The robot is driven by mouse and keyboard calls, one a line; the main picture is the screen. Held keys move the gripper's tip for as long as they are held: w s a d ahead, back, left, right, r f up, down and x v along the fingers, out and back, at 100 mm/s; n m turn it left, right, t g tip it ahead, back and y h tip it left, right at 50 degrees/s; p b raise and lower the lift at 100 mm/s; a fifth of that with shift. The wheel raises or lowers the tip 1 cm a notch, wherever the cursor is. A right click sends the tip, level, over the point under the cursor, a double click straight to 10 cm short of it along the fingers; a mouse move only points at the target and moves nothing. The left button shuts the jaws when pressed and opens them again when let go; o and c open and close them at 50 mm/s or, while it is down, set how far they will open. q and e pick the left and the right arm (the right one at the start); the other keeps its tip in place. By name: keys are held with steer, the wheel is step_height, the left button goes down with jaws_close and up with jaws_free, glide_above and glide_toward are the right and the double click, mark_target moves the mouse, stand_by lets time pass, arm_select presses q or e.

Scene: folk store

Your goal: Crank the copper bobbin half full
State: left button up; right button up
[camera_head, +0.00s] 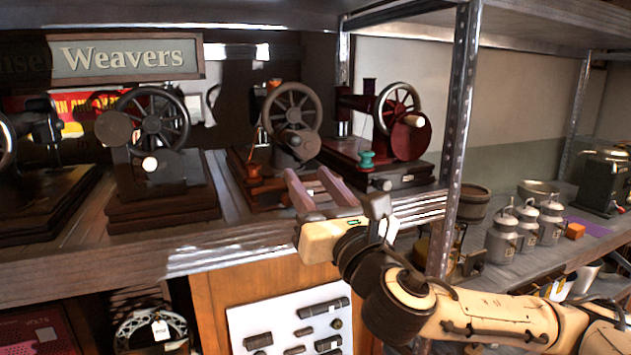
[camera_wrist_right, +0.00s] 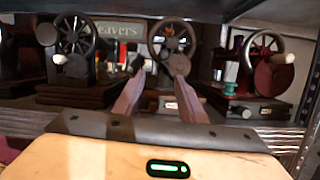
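The copper-coloured bobbin (camera_head: 254,172) stands on the base of the middle sewing machine, left of its hand wheel (camera_head: 291,108). How much thread is on it is too small to tell. The wheel shows in the right wrist view (camera_wrist_right: 171,25), straight ahead of the fingers. The wheel's crank knob is hard to make out. My right gripper (camera_head: 308,174) is open and empty, its two pinkish fingers apart and pointing at the middle machine, in front of and below the wheel. It also shows in the wrist view (camera_wrist_right: 159,78). My left gripper is not in view.
A dark machine (camera_head: 160,190) stands to the left and a red machine (camera_head: 405,140) with a teal bobbin (camera_head: 366,159) to the right. A metal shelf post (camera_head: 460,130) rises right of them. Milk cans (camera_head: 502,238) and a wooden tub (camera_head: 471,204) stand on the right shelf.

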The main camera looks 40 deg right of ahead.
mark_target(297, 145)
steer(key=shift+n, duration=0.3)
steer(key=shift+s+r+p+x, duration=0.1)
steer(key=shift+r+p+x, duration=0.3)
steer(key=shift+x, duration=1.2)
steer(key=shift+s+r+p+x, duration=0.15)
steer(key=shift+r+p+x, duration=0.25)
steer(key=shift+x, duration=1.25)
steer(key=shift+s+r+p+x, duration=0.1)
steer(key=shift+r+p+x, duration=0.25)
steer(key=shift+x, duration=1.25)
steer(key=shift+d+f, duration=0.1)
steer(key=shift+d, duration=0.05)
steer(key=shift+c, duration=0.3)
steer(key=c, duration=0.8)
